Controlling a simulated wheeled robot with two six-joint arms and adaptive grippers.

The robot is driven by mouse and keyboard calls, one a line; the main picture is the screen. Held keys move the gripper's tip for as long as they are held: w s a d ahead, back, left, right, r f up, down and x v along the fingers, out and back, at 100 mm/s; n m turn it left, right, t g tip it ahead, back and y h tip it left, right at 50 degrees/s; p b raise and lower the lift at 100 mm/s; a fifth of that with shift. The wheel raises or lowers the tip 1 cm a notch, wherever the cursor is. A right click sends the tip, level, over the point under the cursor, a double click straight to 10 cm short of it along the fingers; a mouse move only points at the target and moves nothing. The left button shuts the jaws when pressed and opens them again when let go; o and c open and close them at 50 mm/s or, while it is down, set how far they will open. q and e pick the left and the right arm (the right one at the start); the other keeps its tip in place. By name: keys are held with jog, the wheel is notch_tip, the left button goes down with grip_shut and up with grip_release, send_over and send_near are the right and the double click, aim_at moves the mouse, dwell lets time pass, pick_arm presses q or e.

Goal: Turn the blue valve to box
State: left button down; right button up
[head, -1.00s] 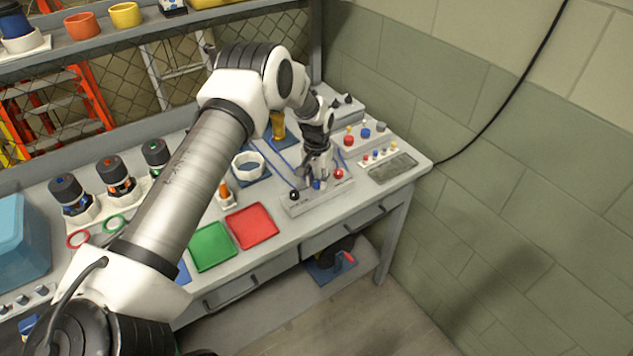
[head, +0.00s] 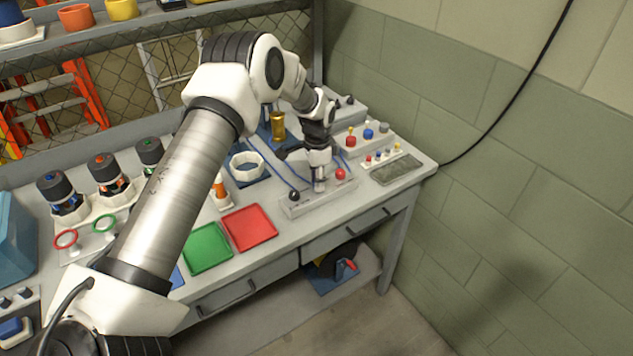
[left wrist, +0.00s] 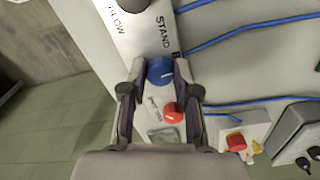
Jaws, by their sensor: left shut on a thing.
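The blue valve (left wrist: 160,70) is a round knob with a short white mark on a light control panel (left wrist: 197,58). In the left wrist view it sits between the fingertips of my left gripper (left wrist: 160,74), which is shut on it from both sides. Printed letters, partly reading "STAND", lie just beside the valve. In the head view my left gripper (head: 319,189) points down at the panel, between a black knob (head: 294,196) and a red knob (head: 340,173). There the gripper hides the blue valve. My right gripper is not in view.
A red tray (head: 250,228) and a green tray (head: 207,247) lie left of the panel. A white ring-shaped holder (head: 247,167) stands behind. A box with small red and blue knobs (head: 368,134) is behind right. Blue cables run close behind the panel.

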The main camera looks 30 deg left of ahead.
pick_arm(q)
jog(key=shift+s+d+f+m, duration=0.1)
jog(key=shift+f+m, duration=0.1)
jog(key=shift+m, duration=0.3)
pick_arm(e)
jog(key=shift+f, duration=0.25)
pick_arm(q)
jog(key=c, duration=1.1)
grip_release()
jog(key=shift+c, duration=0.2)
jog(key=o, duration=0.3)
jog(key=shift+w+d, duration=0.1)
jog(key=shift+w, duration=0.15)
jog(key=shift+r, duration=0.3)
notch_tip(320, 180, up, 11)
jog(key=shift+r, duration=0.15)
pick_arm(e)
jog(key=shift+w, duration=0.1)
